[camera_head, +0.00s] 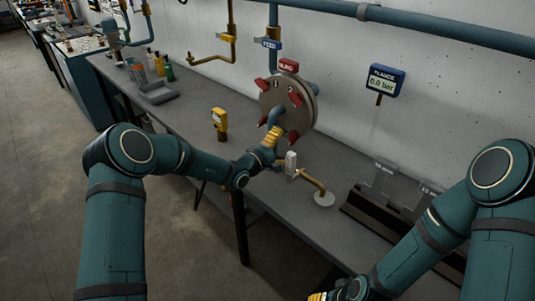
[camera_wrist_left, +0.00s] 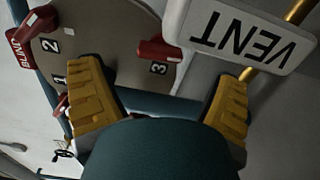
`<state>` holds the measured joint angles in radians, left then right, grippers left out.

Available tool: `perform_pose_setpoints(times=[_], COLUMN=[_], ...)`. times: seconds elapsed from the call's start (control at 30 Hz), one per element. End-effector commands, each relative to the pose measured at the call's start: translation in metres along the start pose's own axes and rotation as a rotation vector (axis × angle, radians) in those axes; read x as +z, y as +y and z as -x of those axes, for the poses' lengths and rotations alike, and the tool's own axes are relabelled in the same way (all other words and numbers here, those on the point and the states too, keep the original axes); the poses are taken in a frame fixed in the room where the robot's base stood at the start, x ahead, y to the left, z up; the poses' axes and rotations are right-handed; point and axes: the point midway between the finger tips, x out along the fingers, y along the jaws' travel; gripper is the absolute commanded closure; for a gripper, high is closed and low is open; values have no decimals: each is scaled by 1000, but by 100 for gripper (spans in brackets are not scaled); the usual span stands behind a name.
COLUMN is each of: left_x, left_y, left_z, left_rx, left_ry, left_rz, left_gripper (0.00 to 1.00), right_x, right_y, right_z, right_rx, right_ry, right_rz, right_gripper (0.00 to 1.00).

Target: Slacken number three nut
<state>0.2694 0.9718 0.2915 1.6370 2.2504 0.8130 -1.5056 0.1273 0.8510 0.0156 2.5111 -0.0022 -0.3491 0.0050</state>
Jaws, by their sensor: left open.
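The round grey flange plate (camera_head: 303,112) stands upright above the bench with red nuts around its face. In the left wrist view, the red winged nut (camera_wrist_left: 158,50) beside the printed 3 is in front of my fingers, toward the top of the picture. It appears to be the lower right nut (camera_head: 293,136) in the head view. My left gripper (camera_head: 274,133) is just in front of the plate's lower part. In the left wrist view its yellow fingers (camera_wrist_left: 160,90) are spread, with no nut between them. My right gripper (camera_head: 318,296) is barely visible at the bottom edge.
A white VENT tag (camera_wrist_left: 245,30) hangs close to my left fingers, by a brass pipe (camera_head: 312,181). A blue pipe curves in front of the plate. A pressure display (camera_head: 384,81) is on the wall. A yellow device (camera_head: 219,120) stands on the bench (camera_head: 190,112).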

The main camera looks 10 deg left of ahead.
Motion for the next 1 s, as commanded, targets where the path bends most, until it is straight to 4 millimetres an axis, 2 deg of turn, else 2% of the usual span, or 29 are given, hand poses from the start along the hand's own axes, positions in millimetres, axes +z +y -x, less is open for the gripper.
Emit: perform_pose_setpoints(times=[0.2, 0.4, 0.8, 0.93, 1.0], left_x=[0, 0, 0, 1, 3], left_y=[1, 0, 0, 3, 8], left_z=[45, 70, 76, 76, 77], left_rx=[-1, -1, 0, -9, -26], left_ry=[1, 0, 0, 3, 11], left_rz=[-2, -1, -1, 39, 118], left_gripper=[11, 11, 12, 57, 58], right_x=[0, 0, 0, 0, -2], right_y=[0, 0, 0, -1, -2], right_z=[0, 0, 0, 2, 7], right_rx=[0, 0, 0, 0, 0], right_ry=[0, 0, 0, 1, 3], right_rz=[0, 0, 0, 0, -1], right_gripper=[53, 53, 53, 53, 53])
